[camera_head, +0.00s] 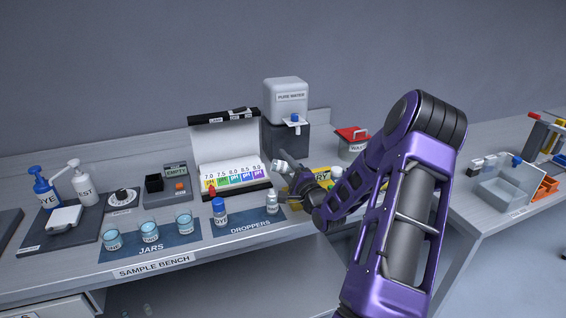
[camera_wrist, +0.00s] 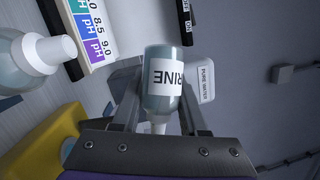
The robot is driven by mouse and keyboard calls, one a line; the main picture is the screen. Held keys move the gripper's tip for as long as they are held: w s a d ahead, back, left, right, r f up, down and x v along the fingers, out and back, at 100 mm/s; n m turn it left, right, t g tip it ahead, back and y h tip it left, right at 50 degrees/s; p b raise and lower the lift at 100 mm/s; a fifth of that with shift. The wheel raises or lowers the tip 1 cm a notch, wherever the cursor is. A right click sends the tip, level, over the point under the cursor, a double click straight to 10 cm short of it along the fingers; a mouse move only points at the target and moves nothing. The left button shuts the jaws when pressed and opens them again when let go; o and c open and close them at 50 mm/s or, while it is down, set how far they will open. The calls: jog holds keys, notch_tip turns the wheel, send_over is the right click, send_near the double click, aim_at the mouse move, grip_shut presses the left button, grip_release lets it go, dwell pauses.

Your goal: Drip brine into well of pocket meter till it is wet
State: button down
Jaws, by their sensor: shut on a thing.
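My gripper (camera_head: 284,172) is shut on the brine bottle, a small teal dropper bottle (camera_wrist: 162,92) with a white label partly reading "RINE". In the wrist view the bottle sits between both fingers, its pale nozzle toward the palm. It looks tipped over, but I cannot tell its exact tilt. In the head view the bottle (camera_head: 279,166) is small and partly covered by my gripper. The yellow pocket meter (camera_head: 325,171) lies behind my arm, with "RY" of its display visible. Its well is hidden. A yellow body, likely the meter (camera_wrist: 42,142), shows at lower left in the wrist view.
A white-capped dropper bottle (camera_head: 272,205) and a blue-capped one (camera_head: 220,212) stand on the droppers mat. The pH chart (camera_head: 233,178) and pure water dispenser (camera_head: 286,105) stand behind. Several jars (camera_head: 150,231) are left. A red-lidded waste pot (camera_head: 352,143) is behind my arm.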

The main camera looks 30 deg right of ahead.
notch_tip(320, 180, up, 5)
jog(key=n+g+h+b, duration=0.1)
jog(key=n+g+b, duration=0.2)
jog(key=n, duration=0.2)
jog(key=n+g+h+b, duration=0.2)
jog(key=n+g+b, duration=0.1)
jog(key=n+b, duration=0.1)
jog(key=n+g+h+b, duration=0.1)
jog(key=n+g+b, duration=0.2)
jog(key=n, duration=0.3)
jog(key=shift+w+a+f+h+b, duration=0.15)
jog(key=shift+h+b, duration=0.15)
jog(key=shift+b, duration=0.4)
jog(key=shift+r+n, duration=0.2)
jog(key=shift+n, duration=0.1)
